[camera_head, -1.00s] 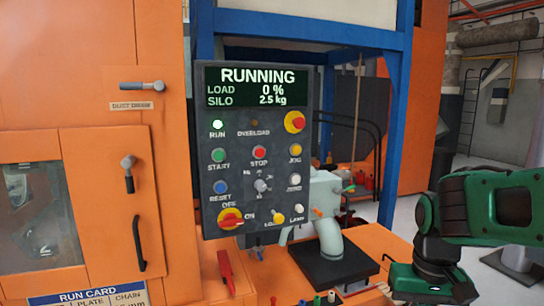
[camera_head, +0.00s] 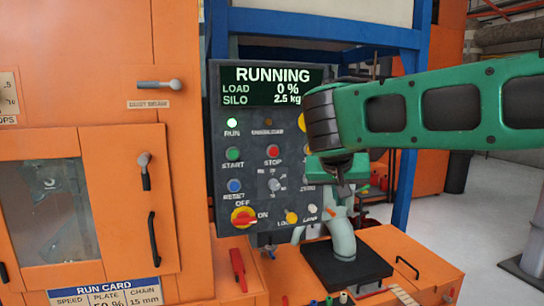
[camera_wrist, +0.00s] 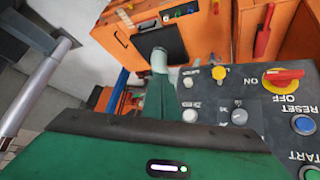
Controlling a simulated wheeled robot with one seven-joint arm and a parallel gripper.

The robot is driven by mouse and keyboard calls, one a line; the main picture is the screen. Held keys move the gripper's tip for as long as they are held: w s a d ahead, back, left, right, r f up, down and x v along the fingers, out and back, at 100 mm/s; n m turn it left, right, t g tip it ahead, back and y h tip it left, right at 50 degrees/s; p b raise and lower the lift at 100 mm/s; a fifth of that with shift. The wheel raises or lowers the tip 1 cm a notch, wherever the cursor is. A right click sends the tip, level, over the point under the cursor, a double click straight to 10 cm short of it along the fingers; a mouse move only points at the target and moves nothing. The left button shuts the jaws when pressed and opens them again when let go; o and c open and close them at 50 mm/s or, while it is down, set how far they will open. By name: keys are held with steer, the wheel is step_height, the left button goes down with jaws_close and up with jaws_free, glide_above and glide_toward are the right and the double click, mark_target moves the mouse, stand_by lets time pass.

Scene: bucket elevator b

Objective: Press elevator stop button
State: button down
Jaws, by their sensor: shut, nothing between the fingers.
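The red STOP button (camera_head: 272,151) is on the dark control panel (camera_head: 222,140), right of the green START button (camera_head: 233,153). The panel display (camera_head: 274,86) reads RUNNING, load 0 %, silo 2.5 kg, and the green RUN lamp is lit. My gripper (camera_head: 342,188) is shut and empty, in front of the panel's right edge, right of and lower than STOP, apart from it in the picture. My arm hides the panel's upper right buttons. In the wrist view my gripper (camera_wrist: 157,105) points past the panel; STOP is not visible there.
The red and yellow rotary switch (camera_head: 243,216), blue RESET button (camera_head: 235,186) and small knobs surround STOP. A pale pipe (camera_head: 342,238) on a black plate stands right of the panel. A blue frame post (camera_head: 405,190) is behind my arm. An orange cabinet (camera_head: 90,110) is at left.

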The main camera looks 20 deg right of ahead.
mark_target(275, 151)
steer(key=w+a+r+t, duration=0.3)
steer(key=w+a+r, duration=0.2)
steer(key=a+r, duration=0.4)
steer(key=a, duration=0.3)
steer(key=shift+w, duration=0.4)
steer(key=shift+w, duration=0.1)
steer(key=shift+w, duration=4.3)
steer(key=shift+w, duration=0.35)
steer(key=shift+w, duration=0.4)
steer(key=shift+s, duration=0.85)
